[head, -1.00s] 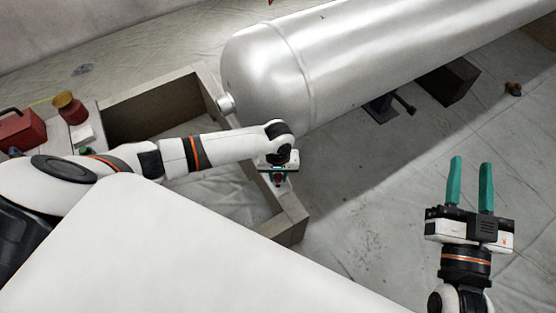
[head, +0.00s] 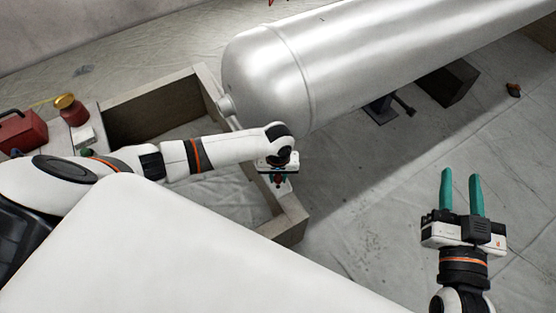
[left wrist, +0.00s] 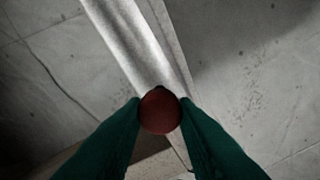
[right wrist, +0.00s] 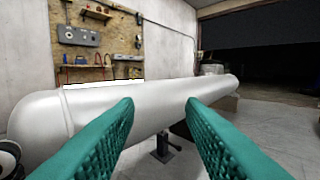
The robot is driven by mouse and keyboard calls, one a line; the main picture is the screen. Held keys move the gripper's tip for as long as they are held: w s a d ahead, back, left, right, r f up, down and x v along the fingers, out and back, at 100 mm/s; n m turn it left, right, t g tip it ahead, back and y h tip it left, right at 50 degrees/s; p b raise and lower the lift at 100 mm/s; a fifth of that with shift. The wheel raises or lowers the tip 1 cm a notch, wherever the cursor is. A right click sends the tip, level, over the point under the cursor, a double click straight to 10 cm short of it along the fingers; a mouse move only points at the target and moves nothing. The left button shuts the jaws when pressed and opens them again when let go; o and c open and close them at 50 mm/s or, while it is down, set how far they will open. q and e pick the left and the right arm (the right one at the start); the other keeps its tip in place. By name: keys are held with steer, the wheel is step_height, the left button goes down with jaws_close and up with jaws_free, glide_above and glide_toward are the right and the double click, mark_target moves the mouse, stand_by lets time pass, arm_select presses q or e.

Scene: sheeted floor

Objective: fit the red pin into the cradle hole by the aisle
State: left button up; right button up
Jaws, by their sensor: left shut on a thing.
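My left gripper (head: 278,181) is over the right-hand beam of a low grey frame (head: 291,222). In the left wrist view its green fingers (left wrist: 160,125) are shut on the round red end of the red pin (left wrist: 160,109). The pin's lower part is hidden behind this end. A pale beam runs below and beyond it. In the head view the pin is a small red spot at the fingertips. I cannot make out the cradle hole. My right gripper (head: 461,190) is open and empty above the floor at the right; its spread fingers also show in the right wrist view (right wrist: 160,125).
A large silver tank (head: 340,60) lies across the top, its rounded end close to my left wrist. A red toolbox (head: 22,132) is at the left. Sheeted floor between the grippers is clear.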

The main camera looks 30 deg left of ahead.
arm_select(q)
steer(key=shift+f, duration=0.15)
steer(key=shift+f, duration=0.3)
arm_select(e)
steer(key=shift+r+t, duration=0.3)
arm_select(q)
steer(key=shift+f, duration=0.2)
arm_select(e)
steer(key=shift+s+a+r, duration=0.1)
steer(key=shift+r, duration=0.1)
